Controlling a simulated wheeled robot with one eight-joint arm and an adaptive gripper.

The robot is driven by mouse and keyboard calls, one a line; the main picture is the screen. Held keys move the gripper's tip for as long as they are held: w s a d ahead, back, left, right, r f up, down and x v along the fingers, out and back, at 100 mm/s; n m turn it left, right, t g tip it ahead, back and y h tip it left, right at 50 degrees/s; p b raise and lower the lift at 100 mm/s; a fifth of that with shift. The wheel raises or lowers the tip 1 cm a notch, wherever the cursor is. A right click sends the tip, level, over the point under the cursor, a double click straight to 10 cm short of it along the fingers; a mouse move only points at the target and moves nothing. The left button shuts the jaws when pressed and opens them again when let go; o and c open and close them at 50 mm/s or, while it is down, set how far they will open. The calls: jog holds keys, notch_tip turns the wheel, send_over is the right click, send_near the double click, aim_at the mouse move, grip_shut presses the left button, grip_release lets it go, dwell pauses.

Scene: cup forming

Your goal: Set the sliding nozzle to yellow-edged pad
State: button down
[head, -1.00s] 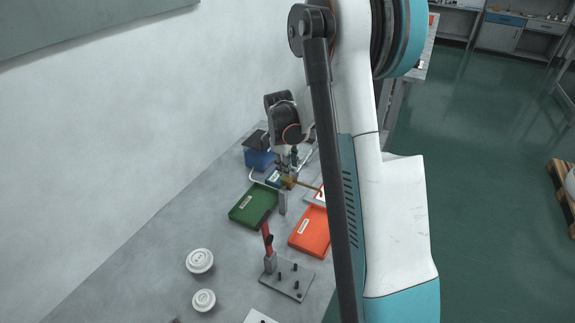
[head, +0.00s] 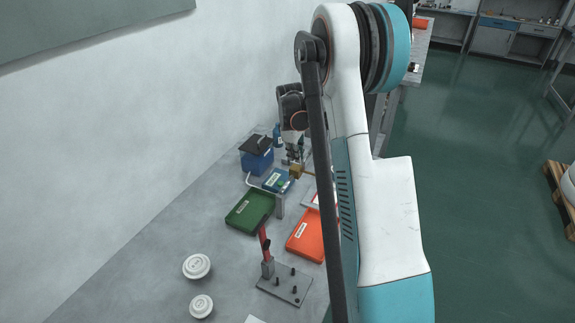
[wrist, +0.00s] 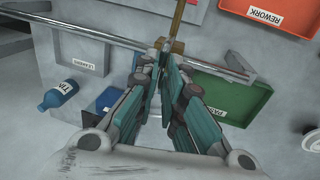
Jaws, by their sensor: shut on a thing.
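The sliding nozzle is a brass-coloured block (head: 296,171) on a thin metal rail. It also shows in the wrist view (wrist: 173,46), with a brass rod pointing up from it. My gripper (head: 291,156) is at the block, and its teal-padded fingers (wrist: 166,66) are closed around its near part. The fingers hide part of the nozzle. A white pad with a red edge (head: 309,199) lies beside the rail, partly behind my arm. I cannot make out a yellow-edged pad in either view.
A red-handled clamp plate (head: 286,286) stands nearer on the bench.

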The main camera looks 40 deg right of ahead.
jog(key=w+d, duration=0.2)
jog(key=d, duration=0.2)
jog(key=w+d, duration=0.2)
jog(key=d, duration=0.2)
jog(key=w+d, duration=0.2)
jog(key=d, duration=0.2)
jog(key=shift+w+d, duration=0.25)
jog(key=shift+d, duration=0.05)
jog(key=c, duration=1.7)
grip_release()
jog(key=shift+r, duration=0.1)
jog(key=r, duration=0.3)
jog(key=a+r, duration=0.1)
jog(key=r, duration=0.3)
jog(key=s+a+r, duration=0.1)
jog(key=r, duration=0.3)
jog(key=shift+r, duration=0.25)
jog(key=shift+a, duration=0.1)
